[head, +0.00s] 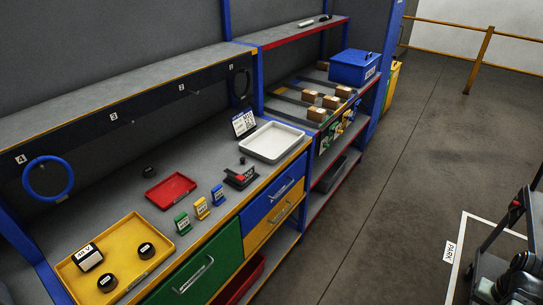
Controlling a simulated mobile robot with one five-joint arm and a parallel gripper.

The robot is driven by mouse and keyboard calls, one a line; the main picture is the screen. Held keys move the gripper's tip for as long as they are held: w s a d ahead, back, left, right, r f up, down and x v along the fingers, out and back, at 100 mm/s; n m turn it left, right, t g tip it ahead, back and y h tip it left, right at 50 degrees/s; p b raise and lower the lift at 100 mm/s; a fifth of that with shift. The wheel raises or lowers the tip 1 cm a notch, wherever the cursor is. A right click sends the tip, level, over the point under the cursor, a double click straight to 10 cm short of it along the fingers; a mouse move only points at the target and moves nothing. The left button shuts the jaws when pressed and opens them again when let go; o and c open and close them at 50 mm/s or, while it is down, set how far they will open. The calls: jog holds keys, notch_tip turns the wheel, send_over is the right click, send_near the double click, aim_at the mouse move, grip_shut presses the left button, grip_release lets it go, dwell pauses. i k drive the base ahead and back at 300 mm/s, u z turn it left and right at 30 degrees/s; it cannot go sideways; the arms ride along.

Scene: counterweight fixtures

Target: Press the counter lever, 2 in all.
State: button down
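A small black device with a red part on top (240,177) stands on the grey workbench near its front edge, left of the white tray. It looks like the counter with its lever. It is too small here to read any count or to tell how far the lever is pressed. My gripper cannot be made out in the head view, and nothing is seen touching the device.
A red tray (171,190), yellow tray (73,272) and white tray (272,142) lie on the bench. A dark cart-like frame (503,226) is at right; the floor between is clear.

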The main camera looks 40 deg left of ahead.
aim_at(240, 178)
jog(key=u, duration=0.05)
jog(key=i, duration=1.2)
jog(key=u, duration=4.4)
jog(key=i, duration=1.05)
jog(key=z, duration=0.1)
